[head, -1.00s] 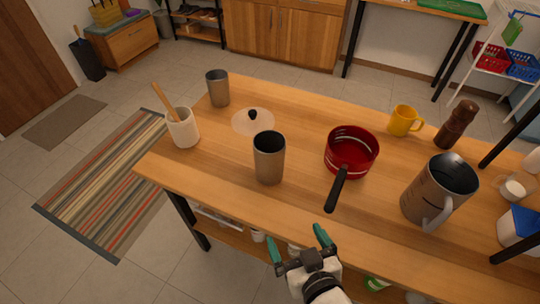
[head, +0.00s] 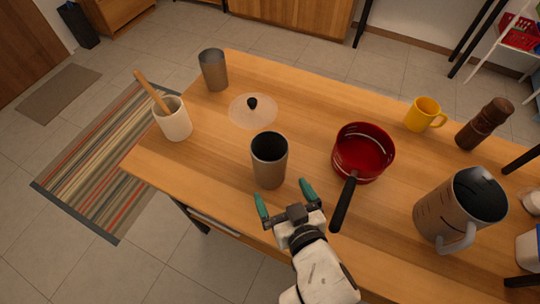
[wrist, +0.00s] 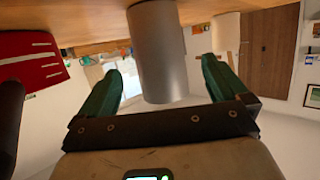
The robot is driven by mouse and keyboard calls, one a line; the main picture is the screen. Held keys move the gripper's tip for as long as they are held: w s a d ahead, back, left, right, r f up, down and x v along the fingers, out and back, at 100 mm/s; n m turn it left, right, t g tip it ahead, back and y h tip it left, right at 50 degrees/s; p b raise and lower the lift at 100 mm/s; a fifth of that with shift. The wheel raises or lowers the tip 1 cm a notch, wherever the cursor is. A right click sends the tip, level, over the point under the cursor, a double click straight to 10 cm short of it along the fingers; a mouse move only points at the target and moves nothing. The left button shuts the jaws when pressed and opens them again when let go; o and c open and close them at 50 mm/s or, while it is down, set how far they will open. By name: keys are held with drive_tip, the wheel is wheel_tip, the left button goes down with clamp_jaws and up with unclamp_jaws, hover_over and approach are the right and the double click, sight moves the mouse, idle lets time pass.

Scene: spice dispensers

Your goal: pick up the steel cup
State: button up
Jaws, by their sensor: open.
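A steel cup (head: 268,165) stands upright on the wooden table near its front edge. A second, similar steel cup (head: 214,72) stands upright at the back left corner. My gripper (head: 283,192), with green fingers, is open and empty just in front of the nearer cup, low by the table edge. In the upside-down wrist view, the nearer cup (wrist: 160,55) shows in the gap between the fingers of my gripper (wrist: 160,85), with space on both sides. I cannot tell how far it reaches between the fingertips.
A red saucepan (head: 363,150) stands right of the cup, its black handle (head: 344,205) pointing towards the front edge near my gripper. A glass lid (head: 253,112) lies behind the cup. A white utensil crock (head: 172,122) is left; a large jug (head: 456,208), yellow mug (head: 422,113) and pepper mill (head: 485,123) are right.

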sight(275, 176)
drive_tip(key=p+x, duration=0.1)
drive_tip(key=x, duration=0.8)
drive_tip(key=shift+w+d, duration=0.15)
drive_tip(key=shift+w, duration=0.05)
drive_tip(key=shift+c, duration=0.4)
drive_tip(key=c, duration=0.9)
drive_tip(key=shift+o, duration=0.2)
drive_tip(key=shift+r, duration=0.1)
